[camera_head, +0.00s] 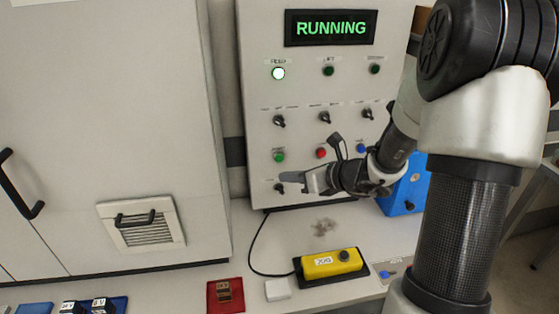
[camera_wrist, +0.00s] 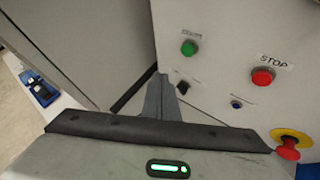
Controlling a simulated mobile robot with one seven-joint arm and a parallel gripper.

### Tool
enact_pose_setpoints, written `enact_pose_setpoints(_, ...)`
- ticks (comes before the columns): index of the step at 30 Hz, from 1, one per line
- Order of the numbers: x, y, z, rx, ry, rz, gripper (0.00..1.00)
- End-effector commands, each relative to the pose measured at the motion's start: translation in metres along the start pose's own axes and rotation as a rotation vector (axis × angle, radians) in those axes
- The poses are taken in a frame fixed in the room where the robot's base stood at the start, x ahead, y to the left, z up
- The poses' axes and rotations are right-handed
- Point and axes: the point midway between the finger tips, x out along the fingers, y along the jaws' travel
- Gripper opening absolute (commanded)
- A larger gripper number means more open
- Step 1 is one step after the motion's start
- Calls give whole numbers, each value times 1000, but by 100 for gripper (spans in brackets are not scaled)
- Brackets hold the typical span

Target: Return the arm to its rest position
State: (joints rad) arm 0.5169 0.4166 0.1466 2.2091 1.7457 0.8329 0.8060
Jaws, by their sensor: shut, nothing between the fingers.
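My arm reaches in from the right in the head view. My gripper (camera_head: 285,181) is in front of the lower left of the grey control panel (camera_head: 252,85), pointing left. It is shut and empty; its closed fingers (camera_wrist: 160,97) also show in the wrist view. The fingertips are close to a small black knob (camera_head: 279,188), below a green button (camera_head: 279,157). Whether they touch the panel I cannot tell. The panel display (camera_head: 331,28) reads RUNNING, and the top left lamp (camera_head: 278,73) is lit.
A red STOP button (camera_wrist: 263,77) and a red-and-yellow emergency stop (camera_wrist: 288,146) show in the wrist view. A yellow pendant (camera_head: 325,265) lies on the bench below, with its black cable. A blue box (camera_head: 407,190) stands behind my forearm. A white cabinet (camera_head: 100,80) is on the left.

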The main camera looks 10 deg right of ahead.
Motion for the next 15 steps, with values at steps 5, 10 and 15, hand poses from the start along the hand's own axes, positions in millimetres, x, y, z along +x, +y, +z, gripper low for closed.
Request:
enact_pose_setpoints(5,0,0,0,0,0,0,0)
enact_pose_setpoints(10,0,0,0,0,0,0,0)
enact_pose_setpoints(15,-1,4,2,-25,5,7,0)
